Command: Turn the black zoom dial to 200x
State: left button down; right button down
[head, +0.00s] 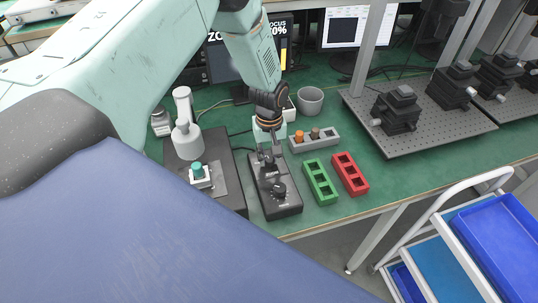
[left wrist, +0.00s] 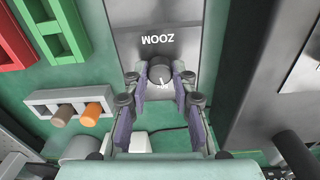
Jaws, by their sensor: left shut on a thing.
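The black zoom dial (left wrist: 160,70) sits on a dark control box (head: 292,208), beside the printed word ZOOM in the left wrist view. My left gripper (left wrist: 160,78) has a finger on each side of the dial and is shut on it. A pale pointer mark shows on the dial, but its scale is too small to read. In the head view my left gripper (head: 268,157) comes down over the far end of the box and largely hides the dial. A second black dial (head: 280,190) stands nearer the front. My right gripper is not in view.
A monitor (head: 218,62) showing FOCUS and part of a zoom line is partly hidden by my arm. Right of the box are a grey holder (head: 325,141), a green holder (head: 321,182) and a red holder (head: 350,174). A microscope-like device (head: 187,138) stands left.

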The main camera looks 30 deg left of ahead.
aim_at(269, 159)
pick_arm(q)
jog(key=shift+s+f, duration=0.1)
jog(key=shift+s, duration=0.1)
jog(key=c, duration=1.1)
grip_release()
jog(key=shift+d, duration=0.15)
jog(key=shift+c, duration=0.2)
jog(key=shift+o, duration=0.2)
jog(key=shift+w, duration=0.1)
jog(key=shift+w+r, duration=0.1)
jog(key=shift+r, duration=0.35)
notch_tip(269, 159, up, 11)
jog(key=shift+r, duration=0.2)
